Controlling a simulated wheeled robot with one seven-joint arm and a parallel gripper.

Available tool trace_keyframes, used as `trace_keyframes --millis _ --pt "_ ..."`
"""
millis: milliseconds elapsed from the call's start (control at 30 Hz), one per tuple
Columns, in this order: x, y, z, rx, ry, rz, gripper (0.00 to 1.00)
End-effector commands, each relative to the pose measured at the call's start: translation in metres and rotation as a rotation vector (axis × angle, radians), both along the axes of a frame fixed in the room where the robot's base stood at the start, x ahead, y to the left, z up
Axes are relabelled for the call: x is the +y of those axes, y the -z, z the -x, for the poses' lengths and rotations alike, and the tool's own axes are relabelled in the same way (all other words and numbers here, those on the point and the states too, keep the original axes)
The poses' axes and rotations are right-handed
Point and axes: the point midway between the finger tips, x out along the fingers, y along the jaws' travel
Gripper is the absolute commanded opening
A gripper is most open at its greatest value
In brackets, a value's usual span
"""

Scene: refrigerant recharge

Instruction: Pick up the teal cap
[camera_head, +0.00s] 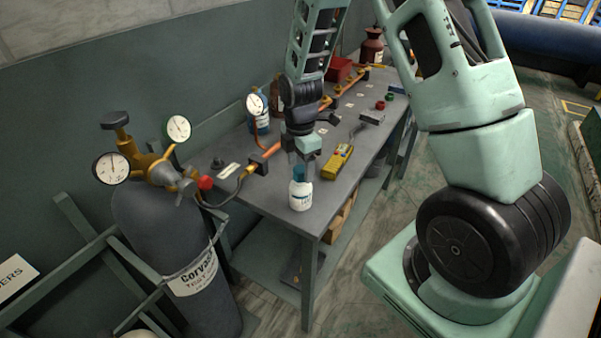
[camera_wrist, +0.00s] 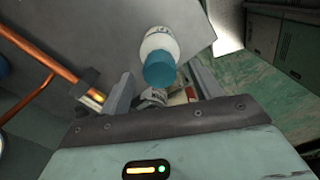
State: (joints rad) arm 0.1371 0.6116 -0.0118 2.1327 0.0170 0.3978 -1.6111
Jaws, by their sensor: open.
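The teal cap (camera_wrist: 159,70) sits on top of a white bottle (camera_wrist: 159,42) in the wrist view. In the head view the white bottle (camera_head: 301,196) stands upright near the front corner of the workbench, with the cap (camera_head: 298,173) partly hidden by my gripper. My gripper (camera_head: 302,165) is open and points down just above the bottle. In the wrist view the two fingers of my gripper (camera_wrist: 162,76) lie on either side of the cap, with space showing beside it. Contact with the cap cannot be made out.
On the workbench (camera_head: 250,189), a yellow meter (camera_head: 338,160) lies right of the bottle. An orange pipe (camera_head: 268,152) runs along the back, with a gauge (camera_head: 255,104) near it. A dark gas cylinder (camera_head: 185,250) with gauges stands left. A red bin (camera_head: 339,69) is farther back.

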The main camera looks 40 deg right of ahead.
Motion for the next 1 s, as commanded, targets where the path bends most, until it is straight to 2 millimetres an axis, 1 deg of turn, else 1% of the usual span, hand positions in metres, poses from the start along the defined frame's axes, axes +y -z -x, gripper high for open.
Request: trace_keyframes --millis 100,200,433,467,500,600,1000 --pt "-0.001 0.012 0.000 0.003 0.001 0.000 0.63" --pt "-0.001 0.018 0.000 0.000 0.002 0.001 0.63" --pt "-0.001 0.020 0.000 -0.001 0.001 0.000 0.63" --pt "-0.001 0.020 0.000 -0.001 0.001 0.000 0.58" --pt "-0.001 0.020 0.000 -0.001 0.001 0.000 0.46" --pt "-0.001 0.020 0.000 -0.001 0.001 0.000 0.23" --pt "-0.001 0.017 0.000 -0.001 0.001 0.000 0.23"
